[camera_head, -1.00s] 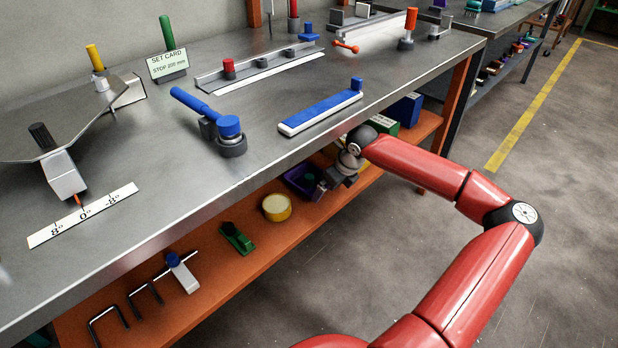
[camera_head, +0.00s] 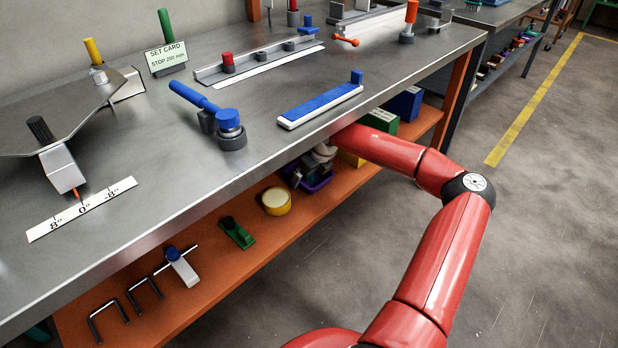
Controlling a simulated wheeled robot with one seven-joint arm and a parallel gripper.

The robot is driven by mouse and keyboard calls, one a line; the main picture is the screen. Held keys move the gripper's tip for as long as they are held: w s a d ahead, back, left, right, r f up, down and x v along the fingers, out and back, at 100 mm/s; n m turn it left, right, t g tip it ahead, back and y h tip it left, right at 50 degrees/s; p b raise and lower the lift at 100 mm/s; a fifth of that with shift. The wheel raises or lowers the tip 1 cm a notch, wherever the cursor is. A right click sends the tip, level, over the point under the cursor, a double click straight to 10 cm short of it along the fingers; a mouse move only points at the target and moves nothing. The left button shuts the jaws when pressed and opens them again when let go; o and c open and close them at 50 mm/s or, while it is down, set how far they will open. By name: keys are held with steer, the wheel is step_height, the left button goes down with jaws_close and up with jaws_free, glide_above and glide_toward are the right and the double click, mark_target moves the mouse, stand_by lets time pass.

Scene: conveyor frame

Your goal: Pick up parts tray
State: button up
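The parts tray looks to be the small purple tray (camera_head: 318,184) on the orange lower shelf, under the front edge of the steel bench. Only its front part shows; the rest is hidden by my wrist and the bench. My gripper (camera_head: 297,172) is at the tray, reaching in under the bench top. Its fingers are mostly hidden and small here, so I cannot tell whether they are open or shut, or whether they touch the tray.
The steel bench top (camera_head: 190,210) overhangs the orange shelf (camera_head: 215,274). On the shelf, a yellow roll (camera_head: 277,201), a green tool (camera_head: 237,232) and a clamp (camera_head: 180,266) lie left of the tray. Green, yellow and blue boxes (camera_head: 404,104) stand to its right. The floor in front is clear.

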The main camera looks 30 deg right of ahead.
steer(key=c, duration=0.7)
steer(key=shift+r, duration=0.1)
steer(key=shift+c, duration=0.2)
